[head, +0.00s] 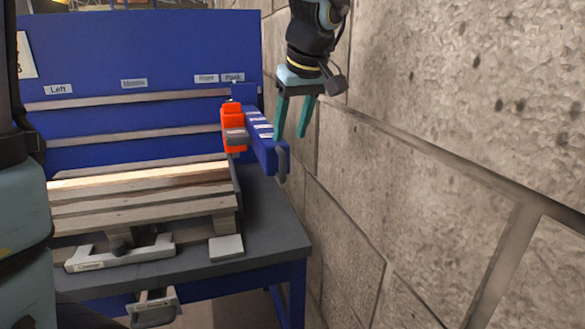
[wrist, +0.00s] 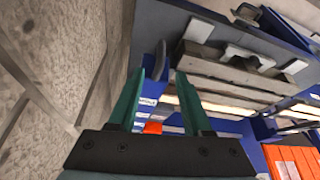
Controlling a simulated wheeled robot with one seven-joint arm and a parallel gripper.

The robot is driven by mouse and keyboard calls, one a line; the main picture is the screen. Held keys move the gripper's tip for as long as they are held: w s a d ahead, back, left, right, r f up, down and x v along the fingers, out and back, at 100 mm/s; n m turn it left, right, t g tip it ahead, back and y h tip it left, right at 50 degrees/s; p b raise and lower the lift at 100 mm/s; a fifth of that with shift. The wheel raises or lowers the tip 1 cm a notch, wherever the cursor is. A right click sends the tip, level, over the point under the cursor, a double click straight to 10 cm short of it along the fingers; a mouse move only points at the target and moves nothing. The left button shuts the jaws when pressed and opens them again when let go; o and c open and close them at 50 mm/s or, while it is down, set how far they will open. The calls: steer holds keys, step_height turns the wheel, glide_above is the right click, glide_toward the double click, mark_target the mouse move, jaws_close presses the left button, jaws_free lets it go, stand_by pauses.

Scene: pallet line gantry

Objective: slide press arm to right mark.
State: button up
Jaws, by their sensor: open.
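The press arm (head: 262,137) is a blue beam with white labels, jutting from the right end of the blue back panel (head: 140,45). It carries an orange block (head: 233,122) and a grey upright handle (head: 283,160) at its near end. The arm's root is by the Park mark (head: 233,77), right of the right mark (head: 206,78). My gripper (head: 292,138) is open and empty, its teal fingers pointing down by the handle. In the wrist view the grey handle (wrist: 160,55) shows near the gap between my fingertips (wrist: 169,75); contact cannot be told.
A wooden pallet stack (head: 140,195) lies on the grey bench (head: 270,225), left of the press arm. A white clamp bar (head: 120,252) and a small pale block (head: 226,248) sit in front. A stone wall (head: 440,130) stands close on the right. Left (head: 58,89) and middle (head: 134,83) labels are further left.

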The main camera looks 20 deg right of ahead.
mark_target(284, 156)
steer(key=p+x, duration=0.1)
steer(key=x, duration=0.8)
steer(key=shift+w+f, duration=0.15)
steer(key=shift+f, duration=0.2)
jaws_close()
stand_by(0.9)
